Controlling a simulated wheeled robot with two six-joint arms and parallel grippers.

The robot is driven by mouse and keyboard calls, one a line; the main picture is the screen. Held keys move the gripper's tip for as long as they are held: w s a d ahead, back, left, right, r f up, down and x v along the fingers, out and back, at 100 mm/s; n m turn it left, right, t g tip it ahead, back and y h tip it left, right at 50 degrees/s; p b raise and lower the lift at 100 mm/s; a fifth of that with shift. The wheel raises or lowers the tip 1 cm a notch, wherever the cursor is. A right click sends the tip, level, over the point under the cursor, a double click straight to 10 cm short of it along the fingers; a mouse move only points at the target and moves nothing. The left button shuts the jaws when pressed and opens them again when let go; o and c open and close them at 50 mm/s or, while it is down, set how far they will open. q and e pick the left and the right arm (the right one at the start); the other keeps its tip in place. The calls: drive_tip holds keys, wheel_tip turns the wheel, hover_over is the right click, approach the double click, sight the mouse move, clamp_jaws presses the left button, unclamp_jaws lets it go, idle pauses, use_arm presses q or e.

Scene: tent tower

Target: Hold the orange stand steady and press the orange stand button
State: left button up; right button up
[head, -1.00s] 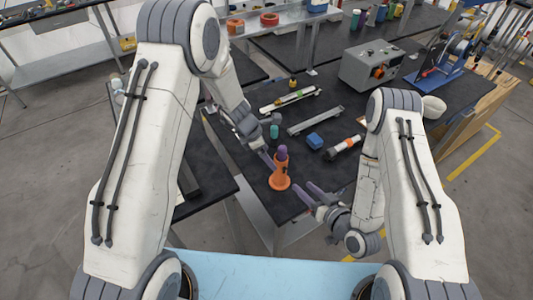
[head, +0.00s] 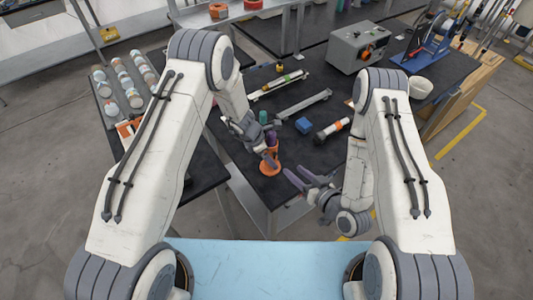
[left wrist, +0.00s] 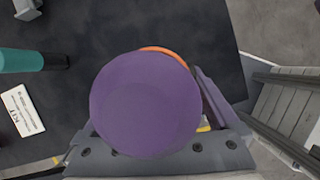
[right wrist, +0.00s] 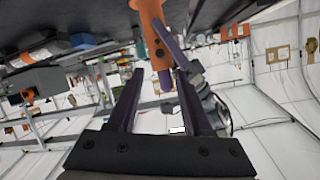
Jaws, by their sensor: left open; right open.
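The orange stand (head: 269,168) is upright near the front edge of the black table, with a purple cap (head: 271,142) on top. In the left wrist view the cap (left wrist: 145,105) looms large and hides most of the stand; only an orange rim (left wrist: 165,52) shows. My left gripper (head: 266,153) is open at the stand, one finger beside the cap and the other largely hidden; contact is unclear. My right gripper (head: 291,178) is open and empty, right of the stand and apart from it. In the right wrist view the stand (right wrist: 148,25) appears inverted beyond the fingers.
A teal bottle (head: 263,117), a blue block (head: 304,125) and a white-and-orange cylinder (head: 332,129) lie or stand behind the orange stand. Metal rails (head: 304,112) and a grey box (head: 358,48) are farther back. Bare table shows right of the stand.

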use_arm(q)
clamp_jaws()
use_arm(e)
clamp_jaws()
idle(1.4)
